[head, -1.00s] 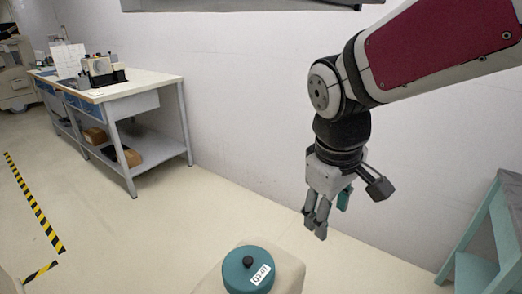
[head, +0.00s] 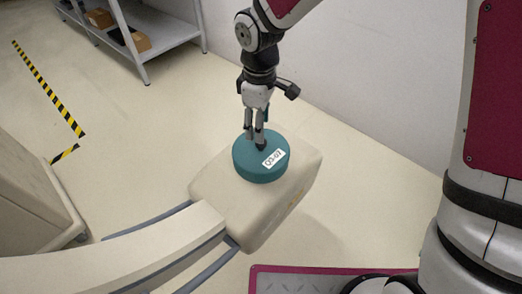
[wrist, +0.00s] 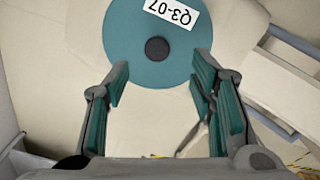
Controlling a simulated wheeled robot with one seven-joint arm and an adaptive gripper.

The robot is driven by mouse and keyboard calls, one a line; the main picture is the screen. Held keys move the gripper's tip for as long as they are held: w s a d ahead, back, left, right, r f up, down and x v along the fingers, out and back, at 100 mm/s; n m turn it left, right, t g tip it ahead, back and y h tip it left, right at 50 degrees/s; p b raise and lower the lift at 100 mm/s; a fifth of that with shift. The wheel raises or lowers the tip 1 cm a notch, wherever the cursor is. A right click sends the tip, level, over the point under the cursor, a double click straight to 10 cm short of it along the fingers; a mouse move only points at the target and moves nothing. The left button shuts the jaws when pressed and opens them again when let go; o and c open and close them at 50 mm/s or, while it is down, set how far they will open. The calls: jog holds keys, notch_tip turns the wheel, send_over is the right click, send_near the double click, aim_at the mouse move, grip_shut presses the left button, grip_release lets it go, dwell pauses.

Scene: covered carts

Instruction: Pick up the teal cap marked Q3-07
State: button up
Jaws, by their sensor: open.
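The teal cap (head: 246,167) is a round disc with a white label and a small dark knob on top. It sits on a cream block-shaped cart top (head: 215,192). The label reads Q3-07 in the wrist view, where the cap (wrist: 125,40) fills the upper middle. My gripper (head: 256,140) points down over the cap's far side in the head view. In the wrist view my gripper (wrist: 155,88) is open, its teal-padded fingers apart near the cap's lower edge, with the knob between and just beyond the tips. Whether the fingers touch the cap cannot be told.
A cream arm-like beam with blue-grey rails (head: 170,238) joins the cart block from the left. A white wall (head: 370,90) stands behind. A grey shelf table (head: 165,35) is at the upper left. Pale floor with yellow-black tape (head: 45,85) is open at left.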

aim_at(261, 151)
notch_tip(261, 151, down, 8)
jog(key=shift+w+f+b, duration=0.1)
jog(key=shift+w+b, duration=0.05)
jog(key=shift+b, duration=1.05)
jog(key=shift+d, duration=0.1)
jog(key=shift+c, duration=0.5)
grip_shut()
